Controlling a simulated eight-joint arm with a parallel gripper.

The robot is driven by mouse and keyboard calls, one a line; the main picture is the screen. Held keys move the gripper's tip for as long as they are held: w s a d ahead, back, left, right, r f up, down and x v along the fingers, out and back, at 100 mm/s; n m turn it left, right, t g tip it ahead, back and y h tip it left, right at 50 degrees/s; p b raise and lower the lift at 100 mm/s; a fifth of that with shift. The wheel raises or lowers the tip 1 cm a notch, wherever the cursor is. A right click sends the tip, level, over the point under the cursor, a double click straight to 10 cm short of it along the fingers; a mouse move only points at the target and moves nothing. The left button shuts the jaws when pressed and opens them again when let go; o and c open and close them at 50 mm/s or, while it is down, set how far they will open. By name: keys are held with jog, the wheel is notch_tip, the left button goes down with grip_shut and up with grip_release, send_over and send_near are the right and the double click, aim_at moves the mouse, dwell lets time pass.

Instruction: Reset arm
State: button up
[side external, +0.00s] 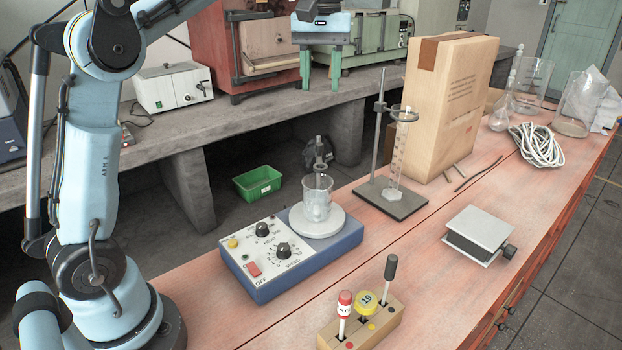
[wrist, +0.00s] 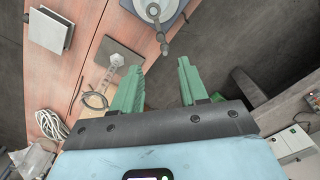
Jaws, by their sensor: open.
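My gripper (side external: 320,84) is in the upper middle of the side external view, its green fingers apart and pointing down. It hangs above the bench level and clear of the things on it. In the wrist view the fingers (wrist: 158,66) are spread wide with nothing between them. A blue hot plate stirrer (side external: 300,262) stands on the red bench. A glass beaker (side external: 317,212) sits on its round plate, with a grey-topped object (side external: 319,170) upright in it. The beaker and plate (wrist: 155,8) show at the top of the wrist view.
A ring stand (side external: 392,200) holds a graduated cylinder (side external: 398,160). A tall cardboard box (side external: 450,105) stands behind it. A lab jack (side external: 478,232), a wooden block with handled tools (side external: 365,328) and coiled cable (side external: 537,146) also occupy the bench. A green bin (side external: 258,184) is below, behind the bench.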

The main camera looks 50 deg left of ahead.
jog(key=s+d+f+m+t, duration=0.2)
jog(key=s+f+m+t, duration=0.1)
jog(key=s+f, duration=0.3)
jog(key=s+d+f+m+t, duration=0.3)
jog(key=s+f+m, duration=0.3)
jog(key=f, duration=0.5)
jog(key=shift+s+d+t, duration=0.35)
jog(key=shift+s+t, duration=0.25)
jog(key=shift+s, duration=0.2)
